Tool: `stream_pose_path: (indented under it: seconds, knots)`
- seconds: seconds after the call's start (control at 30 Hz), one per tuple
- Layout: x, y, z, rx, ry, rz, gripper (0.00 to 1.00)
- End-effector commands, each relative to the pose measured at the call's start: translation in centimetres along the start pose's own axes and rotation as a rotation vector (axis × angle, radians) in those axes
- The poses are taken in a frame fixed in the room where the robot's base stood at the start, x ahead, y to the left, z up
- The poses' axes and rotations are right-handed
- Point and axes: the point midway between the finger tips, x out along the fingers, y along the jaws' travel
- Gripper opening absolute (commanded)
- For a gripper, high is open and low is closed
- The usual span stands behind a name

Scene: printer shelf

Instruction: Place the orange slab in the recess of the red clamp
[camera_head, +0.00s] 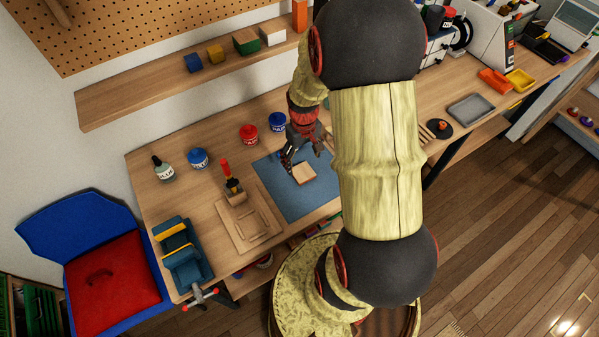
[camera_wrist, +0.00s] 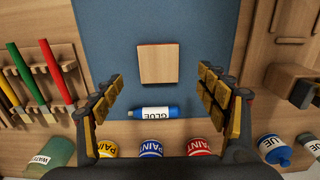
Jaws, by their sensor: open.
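My gripper (camera_head: 302,154) is open and empty above the blue mat; its two fingers also show in the wrist view (camera_wrist: 161,85). A square, flat wooden block (camera_head: 304,174) with a tan top lies on the mat, beyond the fingertips; in the wrist view (camera_wrist: 157,63) a thin red-orange edge shows. No plainly orange slab lies near it; an upright orange block (camera_head: 300,15) stands on the wall shelf. No clearly red clamp shows. A blue vise (camera_head: 187,267) with yellow jaw strips and a red-tipped handle is at the bench's left end.
A glue bottle (camera_wrist: 155,113) lies on the mat (camera_head: 290,205) between the fingers and the block. Paint cans (camera_head: 249,135) stand behind. A wooden recessed tray (camera_head: 268,207) is left of the mat. A rack with brushes (camera_wrist: 38,75) is on the other side.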

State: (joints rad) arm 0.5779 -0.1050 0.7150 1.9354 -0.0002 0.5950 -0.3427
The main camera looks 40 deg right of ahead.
Motion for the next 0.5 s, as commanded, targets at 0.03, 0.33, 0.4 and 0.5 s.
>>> stream_pose_path:
  seconds: [0.03,0.33,0.4,0.5]
  knots:
    - [0.8,-0.1,0.1,0.000,-0.003,-0.001,0.74]
    - [3.4,0.2,0.1,0.001,-0.003,-0.001,0.74]
    - [4.5,0.3,0.1,0.001,-0.004,-0.001,0.74]
    - [5.9,0.3,0.1,0.000,-0.004,-0.002,0.74]
